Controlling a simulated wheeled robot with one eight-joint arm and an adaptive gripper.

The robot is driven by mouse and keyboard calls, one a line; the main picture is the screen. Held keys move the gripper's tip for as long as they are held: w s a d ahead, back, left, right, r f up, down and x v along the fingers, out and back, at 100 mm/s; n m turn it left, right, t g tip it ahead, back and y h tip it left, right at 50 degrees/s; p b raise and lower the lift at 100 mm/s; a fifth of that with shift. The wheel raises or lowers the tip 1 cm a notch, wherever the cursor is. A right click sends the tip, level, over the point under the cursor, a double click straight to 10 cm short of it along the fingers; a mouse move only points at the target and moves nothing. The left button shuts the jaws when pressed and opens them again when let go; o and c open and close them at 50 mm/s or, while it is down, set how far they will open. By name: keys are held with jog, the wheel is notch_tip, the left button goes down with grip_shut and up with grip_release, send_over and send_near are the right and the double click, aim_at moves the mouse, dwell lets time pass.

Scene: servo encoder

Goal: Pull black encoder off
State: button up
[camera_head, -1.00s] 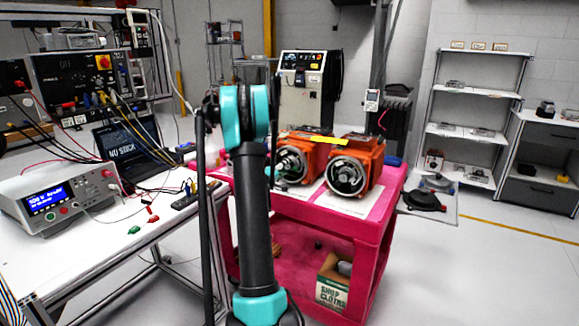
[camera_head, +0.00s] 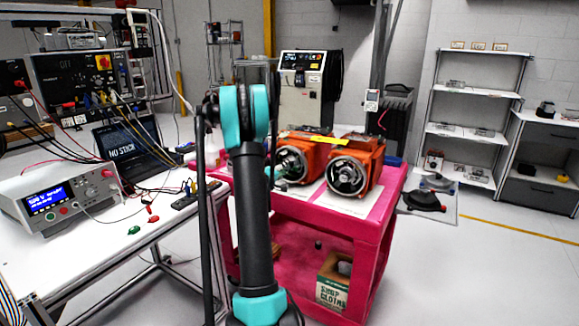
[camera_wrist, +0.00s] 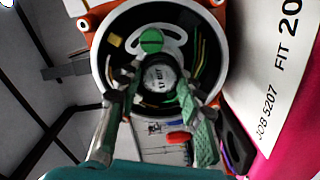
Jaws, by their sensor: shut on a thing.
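The encoder (camera_wrist: 160,77) is a small round dark unit with a pale printed label. It sits in the middle of the open round motor end in the wrist view. My gripper (camera_wrist: 158,84) has its two green-padded fingers on opposite sides of it and is shut on it. The motor (camera_wrist: 97,20) is orange with a dark ring-shaped housing; coloured wires and a green round part lie inside the ring. In the head view my arm reaches to the left orange motor (camera_head: 312,152); the encoder and fingertips are too small and partly hidden there to make out.
A second orange motor (camera_head: 365,160) stands close on the right on the pink cart (camera_head: 385,215). A white sheet (camera_wrist: 270,70) lies beside the motor. The white bench (camera_head: 120,230) with instruments and leads is left of my arm. The floor to the right is largely clear.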

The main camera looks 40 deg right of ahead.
jog(key=shift+v, duration=1.55)
jog(key=v, duration=0.6)
